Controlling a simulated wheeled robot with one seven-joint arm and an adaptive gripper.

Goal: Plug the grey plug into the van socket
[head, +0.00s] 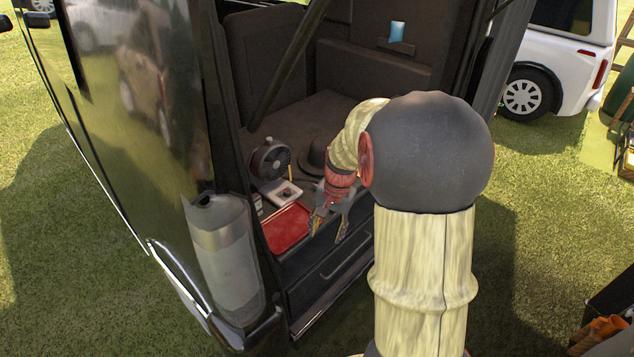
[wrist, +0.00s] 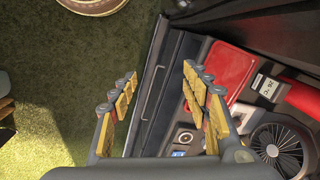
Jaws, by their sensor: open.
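My gripper (head: 328,228) is at the open back of the van, just right of the red tray. In the wrist view its two yellow-padded fingers (wrist: 160,92) are spread apart with nothing held between them, above the van's rear edge. A small light fitting with a dark round opening (wrist: 185,138) shows beside the right finger; it may be the van socket, but I cannot be sure. The right finger covers part of that area. I cannot pick out the grey plug in either view.
The van's left side and tail light (head: 225,255) border the opening.

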